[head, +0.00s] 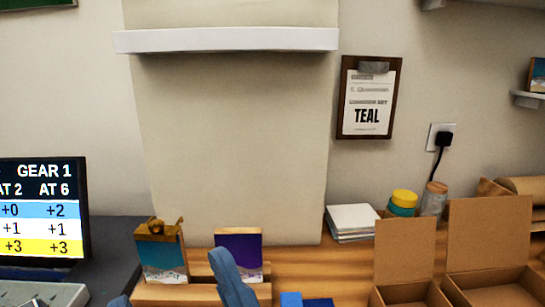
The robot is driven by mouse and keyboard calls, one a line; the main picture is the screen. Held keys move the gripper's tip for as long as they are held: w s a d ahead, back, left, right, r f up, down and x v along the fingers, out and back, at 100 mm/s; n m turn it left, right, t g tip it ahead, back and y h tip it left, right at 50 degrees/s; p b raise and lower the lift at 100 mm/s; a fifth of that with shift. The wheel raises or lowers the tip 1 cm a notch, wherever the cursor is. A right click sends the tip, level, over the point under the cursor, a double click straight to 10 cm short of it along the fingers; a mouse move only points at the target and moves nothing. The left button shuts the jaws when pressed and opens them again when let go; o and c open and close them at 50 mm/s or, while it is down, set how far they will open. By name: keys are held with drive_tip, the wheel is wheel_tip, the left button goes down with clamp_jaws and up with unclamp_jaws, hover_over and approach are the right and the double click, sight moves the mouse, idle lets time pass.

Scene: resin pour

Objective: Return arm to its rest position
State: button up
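A blue rounded part rises at the bottom centre of the head view, in front of a wooden holder; it looks like part of my arm. A smaller blue bit shows at the bottom edge to its left. No gripper fingers can be made out, so I cannot see whether my gripper holds anything. The wooden holder (180,293) bears a teal and white panel (162,260) with a brown figure on top, and a purple panel (239,247) with a wooden edge.
Two open cardboard boxes (405,250) (489,233) stand at right. Behind are white sheets (352,221), a yellow-lidded jar (403,203) and a glass jar (433,199). A screen (42,210) stands at left. A white shelf (228,40) and a TEAL clipboard (369,98) are on the wall.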

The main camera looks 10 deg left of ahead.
drive_tip(key=s+d+f+m+t+h+p, duration=0.1)
drive_tip(key=s+d+f+m+t+h, duration=0.15)
drive_tip(key=d+f+m+h, duration=0.6)
drive_tip(key=s+d+f+m+t+h+p, duration=0.1)
drive_tip(key=d+f+m+t+h, duration=0.4)
drive_tip(key=d+h, duration=0.55)
drive_tip(key=s+d+f+g+h, duration=0.3)
drive_tip(key=s+d+g, duration=0.1)
drive_tip(key=s, duration=0.3)
drive_tip(key=s+d+f+g+h+p, duration=0.1)
drive_tip(key=s+d+f+g+h, duration=0.2)
drive_tip(key=s+d, duration=0.4)
drive_tip(key=shift+s+f+m+g+p, duration=0.35)
drive_tip(key=shift+f+g, duration=0.15)
drive_tip(key=shift+g, duration=0.25)
